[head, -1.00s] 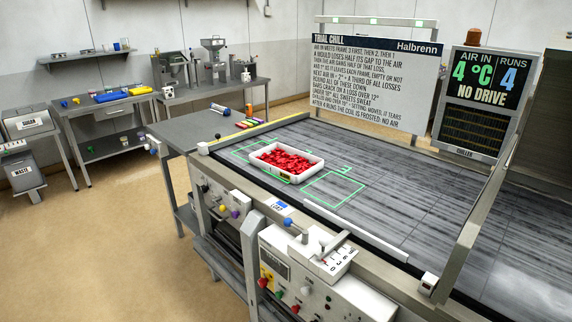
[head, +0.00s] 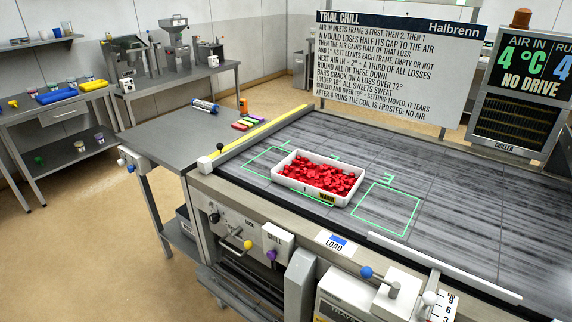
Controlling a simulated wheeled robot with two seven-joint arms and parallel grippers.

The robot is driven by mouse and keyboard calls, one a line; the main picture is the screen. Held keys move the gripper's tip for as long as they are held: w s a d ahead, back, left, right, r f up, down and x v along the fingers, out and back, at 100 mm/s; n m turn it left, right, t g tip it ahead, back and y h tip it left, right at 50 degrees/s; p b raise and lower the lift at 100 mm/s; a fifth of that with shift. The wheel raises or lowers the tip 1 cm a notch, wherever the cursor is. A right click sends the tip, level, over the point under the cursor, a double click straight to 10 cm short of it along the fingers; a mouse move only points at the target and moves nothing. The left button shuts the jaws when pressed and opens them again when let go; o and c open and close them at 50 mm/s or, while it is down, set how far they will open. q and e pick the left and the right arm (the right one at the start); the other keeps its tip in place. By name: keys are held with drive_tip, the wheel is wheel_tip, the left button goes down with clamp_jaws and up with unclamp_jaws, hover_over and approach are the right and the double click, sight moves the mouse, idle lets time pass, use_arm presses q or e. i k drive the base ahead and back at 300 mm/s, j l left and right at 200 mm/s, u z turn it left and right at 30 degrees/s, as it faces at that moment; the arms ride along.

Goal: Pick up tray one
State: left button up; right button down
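A white tray (head: 289,184) full of red pieces (head: 320,174) sits on the grey belt (head: 455,215), right of centre in the head view. Its front wall carries a small mark that looks like 1 and a yellow label. The tray lies between a green outlined frame (head: 262,160) on its left and a green frame marked 3 (head: 387,208) on its right, covering most of the marking under it. Neither of my grippers shows in the head view.
A yellow strip and rail (head: 262,133) edge the belt at left, beside a grey side table (head: 172,135) with small items. A front rail with a LOAD label (head: 336,243), a blue-knobbed lever (head: 380,277) and a white bar (head: 440,266) lie nearer. Frame 3 is empty.

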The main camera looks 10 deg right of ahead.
sight(335, 182)
drive_tip(key=i+j, duration=0.25)
drive_tip(key=i+j+z, duration=0.1)
drive_tip(key=i+j, duration=0.15)
drive_tip(key=j, duration=0.2)
drive_tip(key=i+j, duration=0.25)
drive_tip(key=j, duration=0.15)
drive_tip(key=i+j+z, duration=0.1)
drive_tip(key=i+j, duration=0.4)
drive_tip(key=j, duration=0.25)
drive_tip(key=z, duration=0.05)
